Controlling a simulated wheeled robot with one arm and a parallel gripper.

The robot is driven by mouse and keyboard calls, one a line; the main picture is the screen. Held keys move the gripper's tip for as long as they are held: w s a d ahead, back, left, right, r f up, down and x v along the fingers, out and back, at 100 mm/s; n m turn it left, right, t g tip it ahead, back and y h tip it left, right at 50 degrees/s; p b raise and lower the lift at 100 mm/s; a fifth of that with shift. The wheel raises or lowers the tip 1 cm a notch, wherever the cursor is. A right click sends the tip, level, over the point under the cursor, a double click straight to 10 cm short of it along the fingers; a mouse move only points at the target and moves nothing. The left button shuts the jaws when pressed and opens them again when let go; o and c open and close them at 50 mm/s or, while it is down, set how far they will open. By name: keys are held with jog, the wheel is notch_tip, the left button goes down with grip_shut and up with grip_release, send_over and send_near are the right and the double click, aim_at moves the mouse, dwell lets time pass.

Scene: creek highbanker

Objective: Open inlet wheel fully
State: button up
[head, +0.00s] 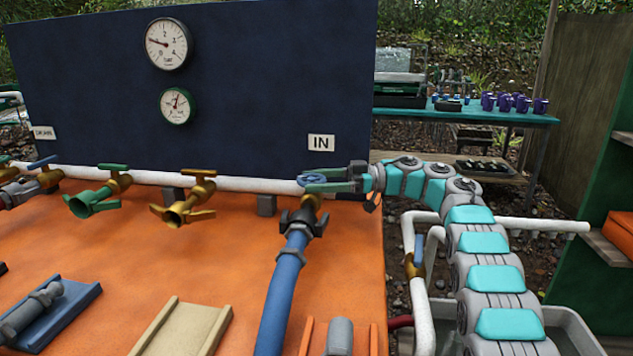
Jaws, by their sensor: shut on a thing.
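The inlet wheel (311,179) is a small blue handwheel on a brass valve under the white "IN" label (321,143). The valve joins the white pipe and a thick blue hose (280,290) below it. My gripper (324,180) reaches in from the right and is shut on the wheel. Its fingers lie on both sides of the wheel and hide part of its rim. How far the wheel is turned cannot be told.
Left of the inlet stand a brass tap (185,205) and a green tap (95,200). Two gauges (167,44) (175,106) hang on the dark blue panel (270,70) behind. White pipes (425,290) stand near my arm. The orange deck (130,260) holds several trays.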

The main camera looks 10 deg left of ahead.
jog(key=shift+r, duration=0.1)
jog(key=o, duration=1.1)
jog(key=shift+o, duration=0.2)
jog(key=shift+a+r, duration=0.1)
